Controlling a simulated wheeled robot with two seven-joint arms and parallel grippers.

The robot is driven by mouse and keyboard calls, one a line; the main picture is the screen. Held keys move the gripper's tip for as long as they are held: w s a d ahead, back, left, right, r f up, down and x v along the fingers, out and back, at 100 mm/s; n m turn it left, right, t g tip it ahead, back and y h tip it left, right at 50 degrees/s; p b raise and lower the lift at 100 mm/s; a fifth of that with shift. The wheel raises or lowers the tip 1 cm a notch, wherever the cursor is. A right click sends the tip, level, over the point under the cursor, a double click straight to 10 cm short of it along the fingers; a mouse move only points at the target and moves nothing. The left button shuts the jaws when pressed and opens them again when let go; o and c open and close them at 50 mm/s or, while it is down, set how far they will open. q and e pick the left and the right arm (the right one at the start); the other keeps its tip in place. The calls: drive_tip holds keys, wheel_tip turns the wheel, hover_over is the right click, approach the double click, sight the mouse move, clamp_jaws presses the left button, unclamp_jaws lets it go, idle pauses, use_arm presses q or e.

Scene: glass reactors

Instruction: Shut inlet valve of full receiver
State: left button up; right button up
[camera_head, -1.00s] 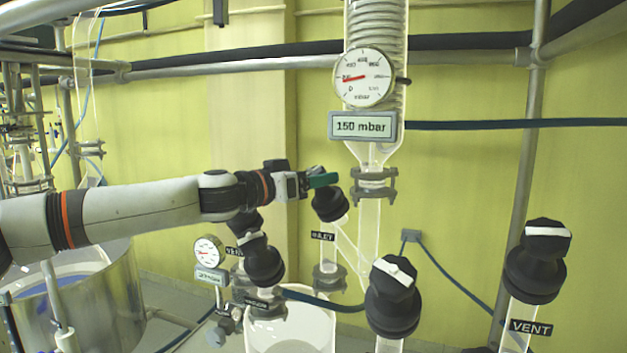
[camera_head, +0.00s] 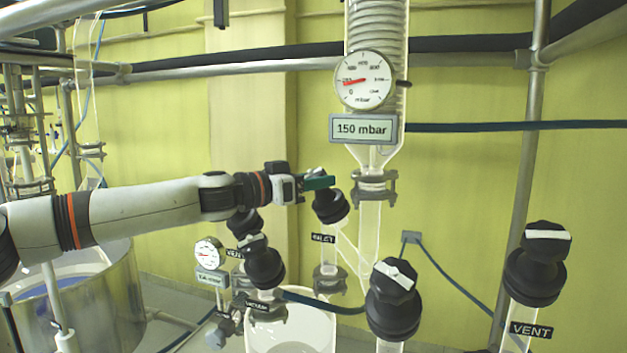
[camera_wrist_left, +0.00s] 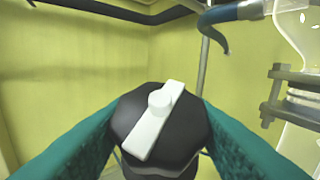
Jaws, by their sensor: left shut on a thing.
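The inlet valve has a black knob (camera_head: 330,208) above a label reading INLET (camera_head: 322,238), on glass tubing left of the central column. In the left wrist view the knob (camera_wrist_left: 185,140) shows a white bar on top, lying diagonally. My left gripper (camera_head: 318,183) reaches in from the left, with its green fingers at the top of this knob. In the left wrist view the fingers lie on both sides of the knob, shut on it. The receiver (camera_head: 290,325) is the clear glass vessel below; its fill level is hard to tell. My right gripper is not in view.
Other black valve knobs stand close by: a vacuum one (camera_head: 264,265), a front one (camera_head: 393,292) and a vent one (camera_head: 536,255). A dial gauge (camera_head: 364,79) and a 150 mbar display (camera_head: 363,129) hang on the column. A steel vessel (camera_head: 110,300) stands at left.

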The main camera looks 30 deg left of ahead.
sight(313, 172)
use_arm(q)
drive_tip(key=shift+m+g+h+p, duration=0.5)
drive_tip(key=shift+m+g+h, duration=0.5)
drive_tip(key=shift+m+h, duration=1.1)
drive_tip(key=o, duration=1)
wheel_tip(313, 172, up, 9)
drive_tip(key=shift+f+b, duration=0.15)
drive_tip(key=shift+b, duration=0.7)
drive_tip(key=shift+r, duration=0.65)
drive_tip(key=shift+a, duration=0.15)
